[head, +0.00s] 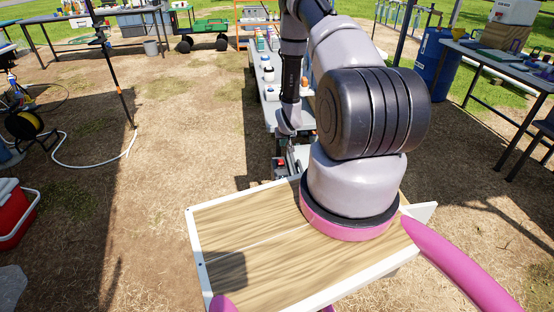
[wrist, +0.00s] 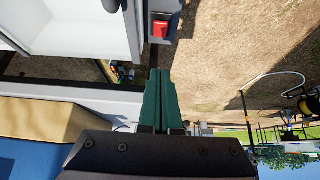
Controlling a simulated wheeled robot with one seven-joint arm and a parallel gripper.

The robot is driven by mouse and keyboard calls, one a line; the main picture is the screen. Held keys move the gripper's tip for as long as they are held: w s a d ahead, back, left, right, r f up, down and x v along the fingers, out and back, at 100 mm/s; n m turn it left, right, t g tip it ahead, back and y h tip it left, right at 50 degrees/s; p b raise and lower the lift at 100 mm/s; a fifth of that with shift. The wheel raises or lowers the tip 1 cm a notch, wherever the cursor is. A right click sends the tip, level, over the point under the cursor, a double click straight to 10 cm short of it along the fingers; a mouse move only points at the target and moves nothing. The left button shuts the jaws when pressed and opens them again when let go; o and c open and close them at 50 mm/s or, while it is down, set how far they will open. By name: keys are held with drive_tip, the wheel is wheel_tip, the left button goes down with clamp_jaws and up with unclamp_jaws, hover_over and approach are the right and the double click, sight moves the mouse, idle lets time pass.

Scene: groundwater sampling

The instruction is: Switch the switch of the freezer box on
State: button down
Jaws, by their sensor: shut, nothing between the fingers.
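The freezer box (wrist: 85,35) is the white box at the upper left of the wrist view; part of it also shows in the head view (head: 300,155), behind my arm. Its red switch (wrist: 160,29) sits in a dark housing on the box's edge, at the top middle of the wrist view. A small red spot, likely this switch, shows in the head view (head: 281,162). My gripper (wrist: 159,72) has green fingers pressed together, empty, with the tips just short of the switch in the picture. Whether they touch it, and the switch's position, I cannot tell.
A long table (head: 270,112) with several bottles stands beyond the box. A hose reel (head: 24,124) and a red cooler (head: 12,215) are on the left. Another table (head: 500,68) and a blue barrel (head: 433,62) are on the right. Bare ground at left-centre is free.

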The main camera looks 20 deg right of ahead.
drive_tip(key=shift+f, duration=0.25)
hover_over(280, 161)
drive_tip(key=s, duration=0.2)
drive_tip(key=f, duration=0.8)
drive_tip(key=shift+w+a+f, duration=0.15)
drive_tip(key=shift+a+f, duration=0.05)
drive_tip(key=shift+a, duration=0.1)
drive_tip(key=f, duration=0.3)
drive_tip(key=shift+s+a+f, duration=0.1)
drive_tip(key=shift+s, duration=0.2)
drive_tip(key=shift+f, duration=0.3)
drive_tip(key=shift+s+f, duration=0.1)
